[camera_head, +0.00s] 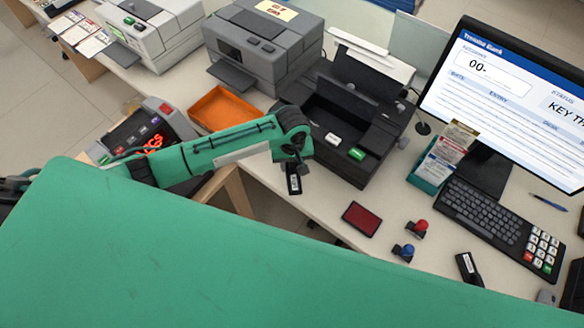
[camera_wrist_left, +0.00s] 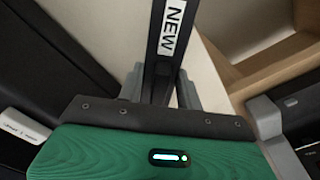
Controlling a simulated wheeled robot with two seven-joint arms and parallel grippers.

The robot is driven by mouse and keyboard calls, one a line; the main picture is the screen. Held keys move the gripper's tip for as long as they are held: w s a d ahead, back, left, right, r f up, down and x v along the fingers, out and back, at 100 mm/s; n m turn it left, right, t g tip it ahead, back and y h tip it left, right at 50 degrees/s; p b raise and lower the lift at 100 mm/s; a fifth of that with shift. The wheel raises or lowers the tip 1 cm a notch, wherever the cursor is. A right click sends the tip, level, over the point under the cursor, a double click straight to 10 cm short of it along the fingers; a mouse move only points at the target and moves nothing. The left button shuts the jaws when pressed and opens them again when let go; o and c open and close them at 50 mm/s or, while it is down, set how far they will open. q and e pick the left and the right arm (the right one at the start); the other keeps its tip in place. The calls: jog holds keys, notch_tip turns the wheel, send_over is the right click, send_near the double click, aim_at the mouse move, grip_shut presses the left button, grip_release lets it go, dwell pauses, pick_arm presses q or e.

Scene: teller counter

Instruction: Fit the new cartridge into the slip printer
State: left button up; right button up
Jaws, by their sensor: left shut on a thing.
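The slip printer (camera_head: 375,136) is the black machine in the middle of the head view, with its lid raised and its inside open. My left gripper (camera_head: 292,165) is in front of its near left corner, over the counter's front edge. It is shut on the new cartridge (camera_head: 294,184), a slim black piece that hangs down with its white label showing. In the left wrist view the cartridge (camera_wrist_left: 164,62) sits between the two grey fingers (camera_wrist_left: 161,88), and its label reads NEW. The cartridge is outside the printer. My right gripper is not in view.
A dark cartridge-like piece (camera_head: 469,268) lies at the counter's front right. A red ink pad (camera_head: 361,218), a red-knobbed stamp (camera_head: 417,228) and a blue-knobbed stamp (camera_head: 403,251) lie right of my gripper. An orange tray (camera_head: 219,108) stands left of the printer, a keyboard (camera_head: 480,211) to the right.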

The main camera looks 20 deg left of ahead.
aim_at(292, 171)
pick_arm(q)
jog(key=shift+f, duration=2)
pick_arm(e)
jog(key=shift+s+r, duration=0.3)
pick_arm(q)
jog(key=shift+p, duration=0.3)
jog(key=o, duration=1)
jog(key=shift+f, duration=0.1)
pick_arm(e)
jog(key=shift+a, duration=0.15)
pick_arm(q)
notch_tip(292, 171, up, 12)
jog(key=shift+r+b, duration=0.15)
jog(key=shift+b, duration=0.7)
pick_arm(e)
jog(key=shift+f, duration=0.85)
